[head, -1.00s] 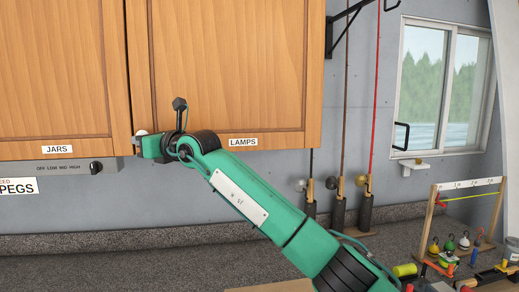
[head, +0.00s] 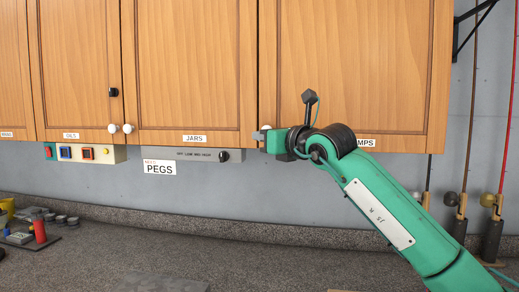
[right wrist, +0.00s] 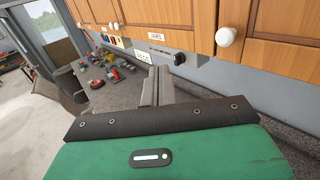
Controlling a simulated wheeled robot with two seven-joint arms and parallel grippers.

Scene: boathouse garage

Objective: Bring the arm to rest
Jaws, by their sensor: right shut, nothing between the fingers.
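My green right arm comes in from the lower right in the head view. Its gripper (head: 257,136) is shut and empty, and points left in front of the lower left corner of the LAMPS cupboard door (head: 350,60). It partly covers that door's white knob; whether they touch cannot be told. In the right wrist view the grey fingers of the gripper (right wrist: 157,72) are together, with nothing between them. My left gripper is not in view.
The JARS door (head: 190,70) and other cupboard doors are shut. Below hang a grey dial strip (head: 190,154) and a PEGS sign (head: 160,168). The worktop (head: 200,260) is mostly clear; a red-topped item (head: 39,230) and small dark pots stand at its left.

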